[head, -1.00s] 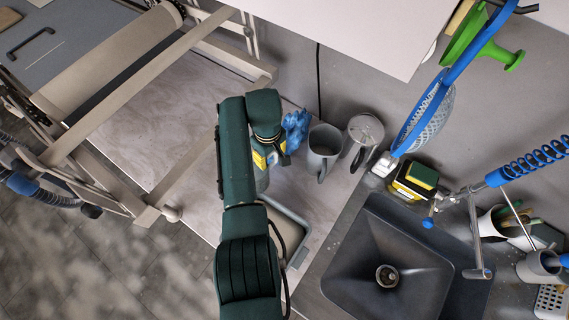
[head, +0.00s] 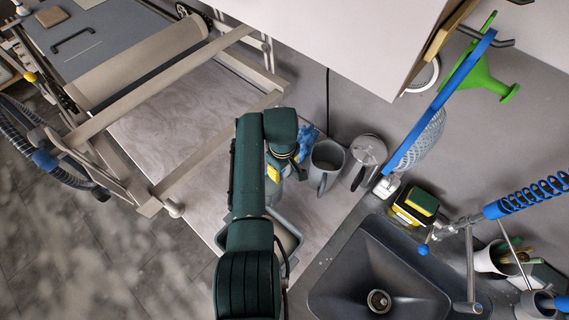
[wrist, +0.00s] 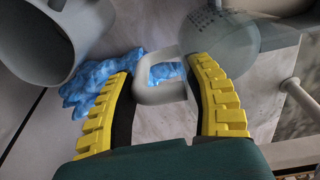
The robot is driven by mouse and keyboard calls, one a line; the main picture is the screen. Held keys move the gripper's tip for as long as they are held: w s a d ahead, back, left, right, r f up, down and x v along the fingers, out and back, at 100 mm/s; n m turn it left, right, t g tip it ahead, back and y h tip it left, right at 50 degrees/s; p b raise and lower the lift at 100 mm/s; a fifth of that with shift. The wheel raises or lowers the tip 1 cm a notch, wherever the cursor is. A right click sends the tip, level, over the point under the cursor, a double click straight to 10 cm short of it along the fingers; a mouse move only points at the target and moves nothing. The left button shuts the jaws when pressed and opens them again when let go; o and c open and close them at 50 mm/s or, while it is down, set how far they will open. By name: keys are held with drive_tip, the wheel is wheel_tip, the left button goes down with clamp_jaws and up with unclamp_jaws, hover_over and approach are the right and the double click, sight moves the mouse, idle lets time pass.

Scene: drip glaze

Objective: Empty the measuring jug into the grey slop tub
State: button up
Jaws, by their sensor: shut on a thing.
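My gripper (wrist: 163,75) is shut on the pale handle of the measuring jug (wrist: 222,38), in the wrist view. Its yellow-ridged fingers stand on either side of the handle. The jug's body is cloudy and see-through; its contents and tilt cannot be told. In the head view my dark green arm hides most of the jug, and only a yellow bit of my gripper (head: 273,184) shows. The grey slop tub (head: 293,224) stands on the worktop, partly hidden under my arm, its rim and pale inside showing.
A grey pitcher (head: 326,166) stands right of my gripper, also in the wrist view (wrist: 40,40). Blue crumpled gloves (head: 308,138) lie beside it. A lidded metal vessel (head: 368,152) and dark sink (head: 380,265) are further right. A roller frame (head: 170,75) is left; marble worktop between is clear.

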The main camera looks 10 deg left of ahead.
sight(281, 175)
drive_tip(key=shift+s+r+t+p, duration=0.35)
drive_tip(key=shift+r+p, duration=0.3)
drive_tip(key=shift+p, duration=1.25)
drive_tip(key=shift+s+r+t+p, duration=0.1)
drive_tip(key=shift+r+t+p, duration=0.15)
drive_tip(key=shift+p, duration=0.6)
drive_tip(key=s+t+p, duration=0.2)
drive_tip(key=p, duration=0.2)
drive_tip(key=shift+r+p, duration=0.2)
drive_tip(key=shift+p, duration=0.15)
drive_tip(key=shift+s+a+f, duration=0.1)
